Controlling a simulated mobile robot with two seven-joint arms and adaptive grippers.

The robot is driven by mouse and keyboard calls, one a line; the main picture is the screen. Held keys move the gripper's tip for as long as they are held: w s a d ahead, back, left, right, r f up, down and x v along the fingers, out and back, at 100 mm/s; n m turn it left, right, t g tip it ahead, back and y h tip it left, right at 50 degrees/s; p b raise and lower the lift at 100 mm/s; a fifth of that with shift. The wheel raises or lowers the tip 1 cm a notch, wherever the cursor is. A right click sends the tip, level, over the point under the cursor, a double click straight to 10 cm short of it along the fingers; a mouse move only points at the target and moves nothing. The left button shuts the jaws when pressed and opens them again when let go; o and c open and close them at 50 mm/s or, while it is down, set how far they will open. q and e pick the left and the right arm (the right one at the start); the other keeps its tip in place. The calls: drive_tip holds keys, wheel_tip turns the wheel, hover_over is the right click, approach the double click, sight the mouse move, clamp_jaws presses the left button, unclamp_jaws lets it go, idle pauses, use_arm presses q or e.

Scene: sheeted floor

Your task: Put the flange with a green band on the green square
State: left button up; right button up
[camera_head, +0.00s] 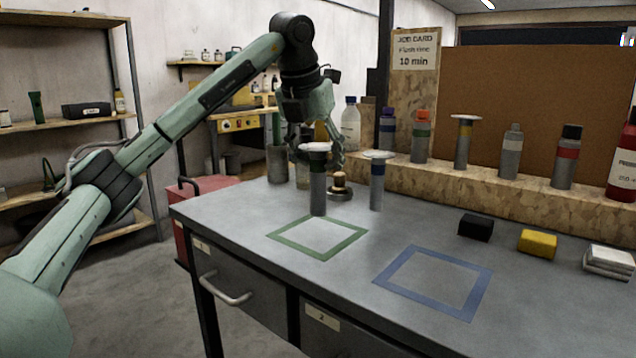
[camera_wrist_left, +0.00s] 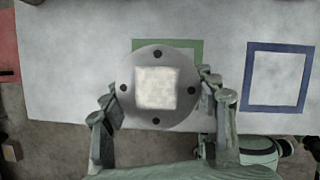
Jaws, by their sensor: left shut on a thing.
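The flange with a green band (camera_head: 318,190) is a grey upright cylinder with a pale round top, at the far corner of the green square (camera_head: 291,247). My left gripper (camera_head: 320,155) is shut on it near its top; the fingers partly hide the band. I cannot tell whether its foot touches the bench. In the left wrist view the flange's round plate (camera_wrist_left: 128,75), with dark holes and a pale square centre, lies between the fingers and covers part of the green square (camera_wrist_left: 195,47). My right gripper is not in view.
A blue-banded flange (camera_head: 377,190) stands close to the right of the held one. A dark round object with a tan knob (camera_head: 340,188) stands between them. The blue square (camera_head: 478,292) is empty. Black (camera_head: 475,228) and yellow (camera_head: 538,243) blocks lie further right. Bottles line the back ledge.

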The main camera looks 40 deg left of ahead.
sight(318, 182)
use_arm(q)
wheel_tip(318, 182, down, 3)
drive_tip(key=shift+f, duration=0.5)
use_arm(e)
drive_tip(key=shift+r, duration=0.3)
use_arm(q)
drive_tip(key=shift+f, duration=0.1)
drive_tip(key=o, duration=1.5)
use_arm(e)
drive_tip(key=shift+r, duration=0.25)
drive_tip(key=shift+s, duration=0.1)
